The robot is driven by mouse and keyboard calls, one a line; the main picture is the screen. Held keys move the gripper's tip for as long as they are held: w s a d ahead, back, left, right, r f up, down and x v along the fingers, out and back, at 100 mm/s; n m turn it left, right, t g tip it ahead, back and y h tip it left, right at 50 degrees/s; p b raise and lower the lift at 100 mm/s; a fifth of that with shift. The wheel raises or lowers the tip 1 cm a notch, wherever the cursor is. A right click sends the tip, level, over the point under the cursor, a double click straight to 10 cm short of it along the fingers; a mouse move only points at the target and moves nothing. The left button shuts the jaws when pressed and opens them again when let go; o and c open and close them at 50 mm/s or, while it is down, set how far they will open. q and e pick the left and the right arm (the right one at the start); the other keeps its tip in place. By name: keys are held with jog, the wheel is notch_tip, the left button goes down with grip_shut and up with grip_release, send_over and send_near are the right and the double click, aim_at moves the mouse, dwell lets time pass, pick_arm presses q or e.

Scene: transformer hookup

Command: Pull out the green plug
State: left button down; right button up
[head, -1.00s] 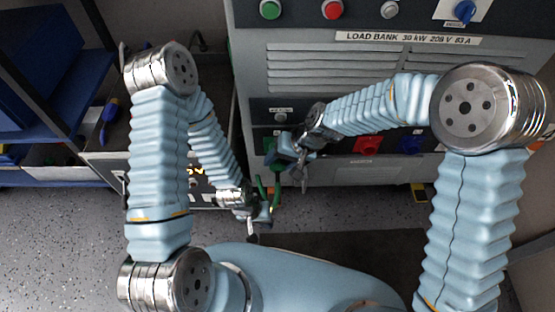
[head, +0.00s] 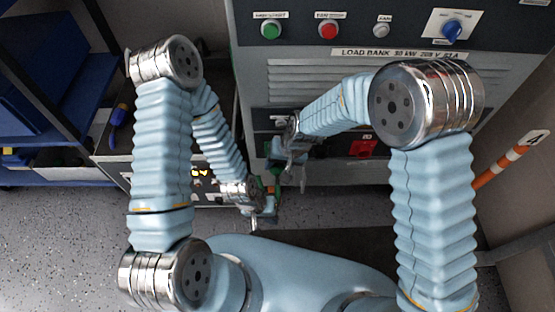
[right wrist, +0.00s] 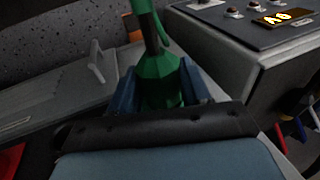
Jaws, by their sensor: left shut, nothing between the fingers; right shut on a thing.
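The green plug (right wrist: 160,82) is between the blue fingers of my right gripper (right wrist: 160,92) in the right wrist view, with its green cable running up in the picture. In the head view my right gripper (head: 285,154) is at the lower front of the load bank (head: 345,72), left of the red socket (head: 362,149). The gripper hides the plug's front end, so I cannot tell whether it is still in its socket. My left gripper (head: 266,208) is lower, shut and empty, close to a green cable (head: 270,181).
A unit with an amber display (right wrist: 285,17) is at the right in the right wrist view. A blue shelf (head: 60,110) stands at the left. An orange and white striped pole (head: 510,158) leans at the right. The speckled floor (head: 70,235) at the lower left is clear.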

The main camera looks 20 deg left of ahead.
jog(key=shift+s+r+h+p, duration=0.15)
jog(key=shift+h+p, duration=0.75)
jog(key=shift+p, duration=0.85)
jog(key=shift+a+t+h+p, duration=0.2)
jog(key=shift+t+h+p, duration=0.25)
jog(key=shift+h, duration=0.95)
